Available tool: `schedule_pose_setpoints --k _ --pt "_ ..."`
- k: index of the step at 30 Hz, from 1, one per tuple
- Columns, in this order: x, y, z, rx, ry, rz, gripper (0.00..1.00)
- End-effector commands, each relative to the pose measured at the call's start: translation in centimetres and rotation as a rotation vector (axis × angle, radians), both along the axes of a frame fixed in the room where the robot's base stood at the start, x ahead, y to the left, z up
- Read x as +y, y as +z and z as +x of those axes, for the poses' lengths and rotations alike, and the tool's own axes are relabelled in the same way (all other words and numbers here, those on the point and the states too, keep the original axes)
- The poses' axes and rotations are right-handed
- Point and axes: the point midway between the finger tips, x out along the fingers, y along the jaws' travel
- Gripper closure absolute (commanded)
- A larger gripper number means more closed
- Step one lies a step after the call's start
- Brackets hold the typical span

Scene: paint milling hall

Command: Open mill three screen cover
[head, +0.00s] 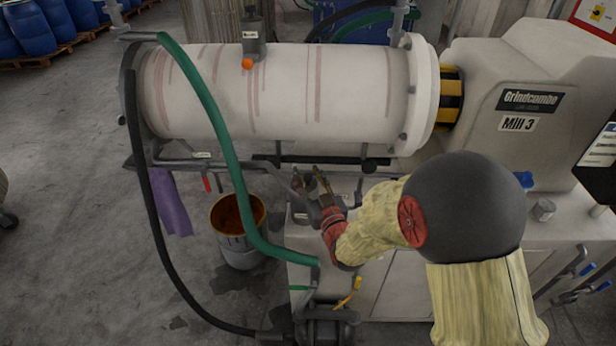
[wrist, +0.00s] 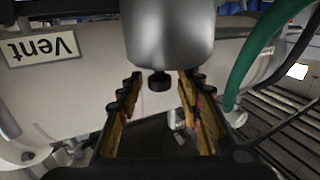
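Mill three (head: 280,95) is a white horizontal cylinder with faint red stripes, joined at the right to a beige housing marked "Mill 3" (head: 519,124). I cannot tell for sure which part is the screen cover. My gripper (head: 312,184) is just below the cylinder in the head view, with its tan fingers apart and nothing between them. In the wrist view my gripper (wrist: 160,112) is also open. A grey rounded body with a black knob (wrist: 159,82) shows ahead, the knob in line with the finger gap; contact is not seen. An upside-down "Vent" label (wrist: 42,48) is at left.
A green hose (head: 228,150) and a black hose (head: 156,220) hang left of my gripper. A bucket (head: 238,240) with rusty-orange contents stands on the floor, near a purple cloth (head: 170,203). A grey pot with an orange knob (head: 247,63) sits atop the cylinder.

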Motion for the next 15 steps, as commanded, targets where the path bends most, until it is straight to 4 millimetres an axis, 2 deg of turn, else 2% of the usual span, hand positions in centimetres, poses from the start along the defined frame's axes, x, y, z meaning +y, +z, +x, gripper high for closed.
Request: schedule_pose_setpoints --k 15 --pt "-0.02 -0.02 -0.03 0.000 0.000 0.000 0.92"
